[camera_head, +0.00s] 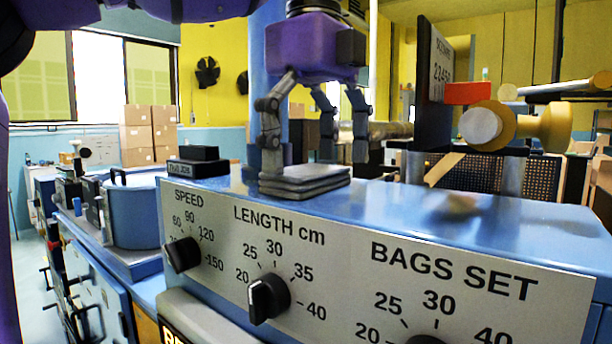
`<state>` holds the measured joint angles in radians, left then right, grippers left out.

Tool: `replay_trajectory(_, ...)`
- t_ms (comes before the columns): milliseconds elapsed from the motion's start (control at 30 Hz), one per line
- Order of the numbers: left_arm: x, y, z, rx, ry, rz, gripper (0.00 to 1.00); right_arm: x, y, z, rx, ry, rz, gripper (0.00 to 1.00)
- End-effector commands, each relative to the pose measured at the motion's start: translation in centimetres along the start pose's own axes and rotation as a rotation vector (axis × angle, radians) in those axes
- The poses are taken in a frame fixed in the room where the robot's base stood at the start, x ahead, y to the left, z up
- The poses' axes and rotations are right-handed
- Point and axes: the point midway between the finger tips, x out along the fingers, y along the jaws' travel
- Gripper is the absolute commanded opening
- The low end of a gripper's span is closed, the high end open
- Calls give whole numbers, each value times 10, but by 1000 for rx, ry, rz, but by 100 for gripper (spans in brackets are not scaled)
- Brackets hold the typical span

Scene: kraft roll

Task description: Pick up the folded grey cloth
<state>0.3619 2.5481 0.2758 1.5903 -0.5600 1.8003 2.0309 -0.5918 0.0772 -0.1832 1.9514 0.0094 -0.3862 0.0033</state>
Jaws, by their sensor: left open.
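The folded grey cloth (305,180) lies as a flat, layered stack on top of the blue machine housing (400,197), near the middle of the head view. My left gripper (313,152) is purple with grey fingers and points down above the cloth. Its fingers are spread apart and nothing shows between them. The left finger reaches down in front of or beside the cloth's left end; I cannot tell whether it touches. The other fingers hang over the right part of the cloth, with a small gap seen beneath them. My right gripper is not in view.
A small black block (197,163) sits left of the cloth on the housing. Black knobs (268,298) stick out of the front panel. A blue pot (134,210) stands at left. A yellow roller (545,127) and a dark upright plate (433,90) stand at right.

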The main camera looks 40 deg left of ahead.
Motion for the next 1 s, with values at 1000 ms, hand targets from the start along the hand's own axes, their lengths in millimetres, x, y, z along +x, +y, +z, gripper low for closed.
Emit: replay_trajectory(1000, -27, -2, 0, -1, 2, 1, 61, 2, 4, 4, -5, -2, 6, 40)
